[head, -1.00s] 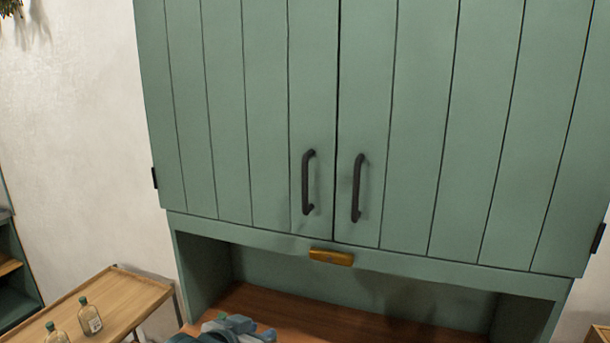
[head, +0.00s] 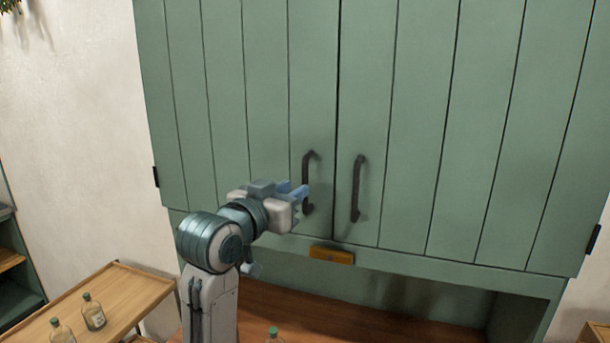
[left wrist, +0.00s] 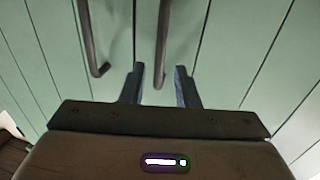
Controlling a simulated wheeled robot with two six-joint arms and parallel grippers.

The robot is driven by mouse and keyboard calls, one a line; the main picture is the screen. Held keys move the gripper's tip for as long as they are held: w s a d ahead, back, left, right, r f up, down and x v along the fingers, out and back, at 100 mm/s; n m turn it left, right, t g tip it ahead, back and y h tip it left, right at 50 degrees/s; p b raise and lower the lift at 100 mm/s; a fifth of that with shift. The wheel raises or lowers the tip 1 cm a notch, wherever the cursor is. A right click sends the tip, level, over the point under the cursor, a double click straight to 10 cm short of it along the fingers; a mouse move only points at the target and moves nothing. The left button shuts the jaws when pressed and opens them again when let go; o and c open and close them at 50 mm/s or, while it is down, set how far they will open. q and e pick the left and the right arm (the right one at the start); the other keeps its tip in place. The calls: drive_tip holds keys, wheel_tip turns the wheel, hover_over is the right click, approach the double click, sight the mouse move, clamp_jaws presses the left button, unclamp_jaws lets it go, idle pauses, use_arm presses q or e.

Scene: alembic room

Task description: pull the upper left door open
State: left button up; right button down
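The upper left door (head: 245,110) is a green plank panel and is shut, flush with the upper right door (head: 450,120). Its dark bar handle (head: 306,175) stands upright near the middle seam. My left gripper (head: 300,203) is at the lower half of this handle, with its fingers apart. In the left wrist view, the open fingers (left wrist: 160,82) have the end of the handle (left wrist: 163,45) showing between their tips, with no finger closed on it. The second door's handle (left wrist: 92,40) shows to the left there. My right gripper is not in view.
The right door's handle (head: 357,190) is close beside. A brass plate (head: 331,256) sits on the rail below. Under it is an open niche with a wooden counter (head: 370,322). A wooden side table (head: 125,290) with bottles (head: 93,312) stands lower left. The doors' front is otherwise clear.

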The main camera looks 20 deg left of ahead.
sight(303, 183)
use_arm(q)
drive_tip(key=p+x, duration=0.1)
drive_tip(key=x, duration=0.3)
drive_tip(key=shift+w+d+r+p, duration=0.1)
drive_tip(key=shift+w+d+p, duration=0.05)
drive_tip(key=shift+w+p, duration=0.15)
drive_tip(key=shift+w, duration=0.55)
drive_tip(key=shift+d, duration=0.1)
clamp_jaws()
